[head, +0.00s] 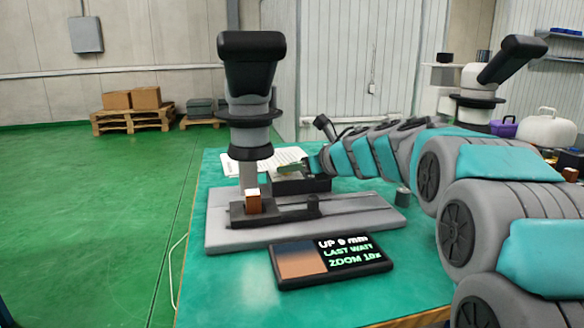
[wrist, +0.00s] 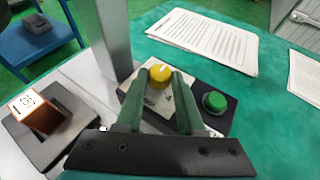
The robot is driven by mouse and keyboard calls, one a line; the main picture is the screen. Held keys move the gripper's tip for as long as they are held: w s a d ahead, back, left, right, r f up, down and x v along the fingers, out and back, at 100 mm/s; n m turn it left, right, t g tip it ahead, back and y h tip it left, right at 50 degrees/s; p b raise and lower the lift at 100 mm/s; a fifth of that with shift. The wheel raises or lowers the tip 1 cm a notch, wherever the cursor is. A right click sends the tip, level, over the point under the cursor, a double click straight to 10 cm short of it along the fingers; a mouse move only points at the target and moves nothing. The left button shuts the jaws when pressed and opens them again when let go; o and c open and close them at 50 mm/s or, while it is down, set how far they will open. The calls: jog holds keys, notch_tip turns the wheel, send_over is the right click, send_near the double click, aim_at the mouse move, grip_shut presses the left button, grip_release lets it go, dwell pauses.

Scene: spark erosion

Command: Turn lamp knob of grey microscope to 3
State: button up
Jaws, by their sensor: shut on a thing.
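The grey microscope (head: 252,135) stands on a grey base plate on the teal bench, with a black head. In the wrist view a yellow knob (wrist: 160,74) with a pale mark on top sits on a light scale plate (wrist: 158,100) of a black box. My gripper (wrist: 158,84) has its green fingers closed on either side of the yellow knob. The fingers hide much of the scale, so I cannot read the setting. A green button (wrist: 214,102) is right of the fingers. In the head view my gripper (head: 291,169) is at the box behind the column.
A copper-coloured block (wrist: 41,108) with a white label sits in a dark holder on the base. A display (head: 328,261) lies in front. Paper sheets (wrist: 205,37) lie behind the box. Another microscope (head: 497,75) stands at the right back.

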grip_shut()
jog(key=shift+f+m+t+h+b, duration=0.15)
jog(key=shift+m+t+h+b, duration=0.25)
jog(key=shift+b, duration=0.6)
jog(key=shift+s+a+m+t+h+b, duration=0.15)
jog(key=shift+m+t+h+b, duration=0.45)
jog(key=shift+m+h, duration=0.3)
jog(key=m+h+p, duration=0.1)
jog(key=m+t+p, duration=0.1)
jog(key=r+h+p, duration=0.1)
jog(key=shift+s+a+m+t+h+p, duration=0.15)
jog(key=shift+a+m+t+h+p, duration=0.15)
jog(key=shift+m, duration=0.1)
jog(key=shift+a+f+m+t+h+p, duration=0.1)
jog(key=shift+m+t+h+p, duration=0.05)
jog(key=shift+m+h+p, duration=0.4)
jog(key=shift+a+f+m+t+h+p, duration=0.1)
jog(key=shift+m+t+h+p, duration=0.05)
jog(key=shift+m+h+p, duration=0.4)
jog(key=shift+a+h+p, duration=0.1)
jog(key=shift+h+p, duration=0.2)
jog(key=shift+h, duration=0.1)
